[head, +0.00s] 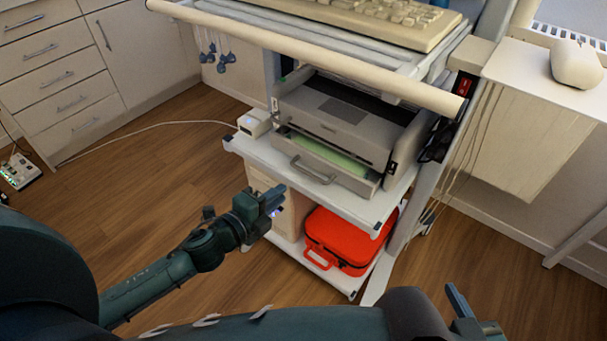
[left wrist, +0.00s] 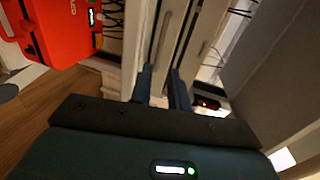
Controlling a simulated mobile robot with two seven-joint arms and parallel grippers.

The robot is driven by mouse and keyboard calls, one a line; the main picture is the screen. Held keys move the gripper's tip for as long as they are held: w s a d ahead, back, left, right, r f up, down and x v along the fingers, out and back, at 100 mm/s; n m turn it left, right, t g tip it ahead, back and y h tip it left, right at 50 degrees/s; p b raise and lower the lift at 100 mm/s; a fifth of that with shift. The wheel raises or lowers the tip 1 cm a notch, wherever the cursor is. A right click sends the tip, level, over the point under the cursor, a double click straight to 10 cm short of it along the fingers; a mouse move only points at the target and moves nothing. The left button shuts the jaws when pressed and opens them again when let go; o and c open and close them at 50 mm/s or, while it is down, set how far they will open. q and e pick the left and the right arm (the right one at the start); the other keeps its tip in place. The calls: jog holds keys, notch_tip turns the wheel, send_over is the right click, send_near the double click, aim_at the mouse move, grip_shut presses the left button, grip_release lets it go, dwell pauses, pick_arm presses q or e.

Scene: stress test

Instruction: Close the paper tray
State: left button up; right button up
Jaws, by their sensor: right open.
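The grey printer (head: 335,120) sits on the middle shelf of a white cart. Its paper tray (head: 350,180) is pulled out at the front, with a grey handle (head: 312,172) and a pale green surface showing inside. My left gripper (head: 274,200) is below and left of the handle, in front of the shelf edge, apart from the tray. In the left wrist view its two fingers (left wrist: 163,88) are parted with nothing between them; upright pale strips lie beyond. My right gripper (head: 468,308) is low at the right, open and far from the tray; its lower part is cut off.
The middle shelf (head: 258,158) juts out below the tray. A red case (head: 342,238) stands on the bottom shelf. A small white device (head: 254,122) sits left of the printer. A keyboard (head: 385,18) lies on the cart's top. The wooden floor (head: 150,165) at left is mostly clear.

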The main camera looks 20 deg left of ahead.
aim_at(304, 186)
pick_arm(q)
jog(key=b+x, duration=0.1)
jog(key=x, duration=0.8)
jog(key=shift+w, duration=0.2)
jog(key=shift+w+d+f, duration=0.15)
jog(key=shift+w+d, duration=0.05)
jog(key=shift+w, duration=0.35)
pick_arm(e)
jog(key=shift+w+a+f+n+y, duration=0.15)
jog(key=shift+w+a+f+n, duration=0.05)
jog(key=shift+f, duration=0.2)
jog(key=shift+w+a+f+n+y, duration=0.15)
jog(key=shift+f+n, duration=0.05)
jog(key=shift+f, duration=0.15)
pick_arm(q)
jog(key=shift+c, duration=0.4)
jog(key=shift+c, duration=1.4)
grip_shut()
pick_arm(e)
jog(key=shift+s+f, duration=0.1)
